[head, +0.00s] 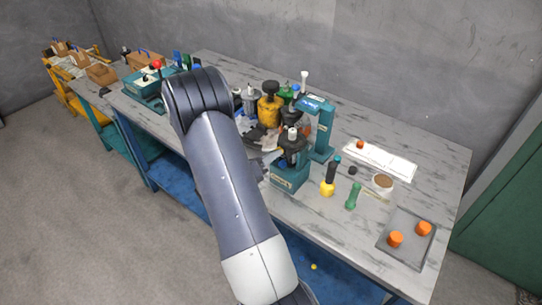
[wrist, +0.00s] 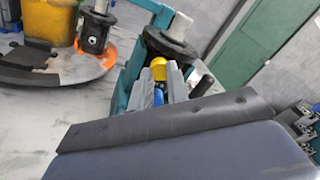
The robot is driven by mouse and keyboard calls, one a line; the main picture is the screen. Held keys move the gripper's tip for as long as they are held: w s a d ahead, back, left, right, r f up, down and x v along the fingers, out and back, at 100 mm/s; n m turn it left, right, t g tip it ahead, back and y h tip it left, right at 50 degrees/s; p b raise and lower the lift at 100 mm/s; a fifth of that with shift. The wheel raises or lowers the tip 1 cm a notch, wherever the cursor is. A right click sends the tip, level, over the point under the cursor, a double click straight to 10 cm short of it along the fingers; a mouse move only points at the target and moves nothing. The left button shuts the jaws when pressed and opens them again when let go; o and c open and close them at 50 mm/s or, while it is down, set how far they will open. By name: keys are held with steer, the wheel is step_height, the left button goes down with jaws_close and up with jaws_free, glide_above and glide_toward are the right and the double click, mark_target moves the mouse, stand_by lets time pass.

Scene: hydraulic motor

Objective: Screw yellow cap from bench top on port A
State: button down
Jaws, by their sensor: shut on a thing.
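In the wrist view a small yellow cap (wrist: 158,68) sits at the tips of my gripper (wrist: 166,78), which is shut on it. A blue piece (wrist: 158,97) shows further back between the fingers. Just beyond the cap is the dark motor (wrist: 168,45) with a light grey shaft, in a teal stand (wrist: 133,65). Cap and motor look very close; I cannot tell whether they touch. Port A cannot be made out. In the head view the motor (head: 293,146) is in its teal stand (head: 290,178), and my gripper (head: 270,160) is beside its left side, partly hidden by my arm.
A grey tray (head: 408,253) with orange caps lies at the right end. A round dark base (wrist: 60,75) is left of the motor.

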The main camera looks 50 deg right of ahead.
steer(key=m+b, duration=0.5)
steer(key=b, duration=0.1)
steer(key=shift+m, duration=0.4)
stand_by(0.3)
steer(key=shift+f+b, duration=0.1)
steer(key=shift+b, duration=0.25)
steer(key=m+b, duration=0.4)
steer(key=b, duration=0.1)
steer(key=shift+d+m, duration=0.1)
steer(key=shift+m, duration=0.2)
